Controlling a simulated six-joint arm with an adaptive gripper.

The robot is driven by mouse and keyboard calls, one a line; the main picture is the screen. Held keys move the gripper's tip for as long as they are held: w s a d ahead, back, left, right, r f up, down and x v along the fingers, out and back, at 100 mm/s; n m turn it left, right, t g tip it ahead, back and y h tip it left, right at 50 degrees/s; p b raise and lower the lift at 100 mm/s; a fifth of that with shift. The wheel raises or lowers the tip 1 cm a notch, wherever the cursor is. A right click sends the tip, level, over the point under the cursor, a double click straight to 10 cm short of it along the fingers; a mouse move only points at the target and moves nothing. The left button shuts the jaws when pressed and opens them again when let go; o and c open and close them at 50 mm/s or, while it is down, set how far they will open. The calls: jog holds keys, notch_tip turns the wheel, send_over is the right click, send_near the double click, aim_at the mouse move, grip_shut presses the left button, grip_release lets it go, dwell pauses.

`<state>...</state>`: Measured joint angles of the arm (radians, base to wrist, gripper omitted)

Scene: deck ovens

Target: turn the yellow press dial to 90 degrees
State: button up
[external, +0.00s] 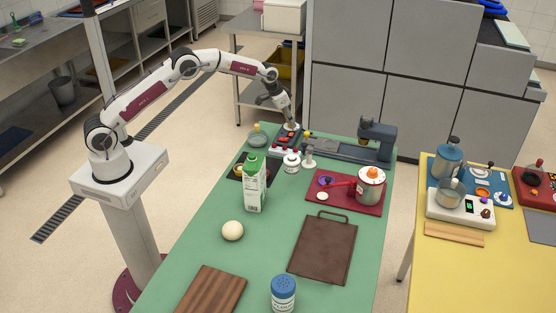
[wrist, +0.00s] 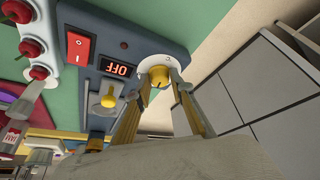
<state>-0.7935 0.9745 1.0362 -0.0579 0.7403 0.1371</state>
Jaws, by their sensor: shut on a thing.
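The yellow press dial (wrist: 157,76) sits on a white round plate at the corner of the dark blue-grey press panel (wrist: 178,42) in the wrist view. My gripper (wrist: 164,82) is shut on the dial, with one finger on each side of it. The panel's display (wrist: 115,67) reads OFF and appears upside down in the wrist view.
Beside the display are a red switch (wrist: 78,47) and a small yellow-tipped lever (wrist: 108,98). Red knobs (wrist: 28,47) stand close by. A green-and-white carton (external: 254,184), a white jar (external: 291,162) and a red board (external: 343,201) with a pot stand on the green table.

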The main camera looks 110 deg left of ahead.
jog(key=shift+s+a+m+t+h, duration=0.15)
jog(key=shift+m+h, duration=0.25)
jog(key=shift+m, duration=0.7)
jog(key=shift+w+m+t+h, duration=0.1)
jog(key=shift+m+t+h, duration=0.25)
jog(key=shift+m, duration=0.75)
jog(key=shift+m+h, duration=0.35)
jog(key=shift+m, duration=0.55)
jog(key=shift+s+f+m, duration=0.1)
jog(key=shift+f+m, duration=0.05)
jog(key=shift+m, duration=0.15)
jog(key=o, duration=1.1)
jog(key=shift+r, duration=0.25)
jog(key=shift+v, duration=1.2)
jog(key=shift+s+r, duration=0.15)
jog(key=shift+s, duration=0.2)
jog(key=shift+s+d, duration=0.2)
jog(key=shift+s, duration=1.7)
jog(key=shift+s+d, duration=0.25)
jog(key=shift+s, duration=1.65)
jog(key=shift+s+d, duration=0.2)
jog(key=shift+s, duration=1.75)
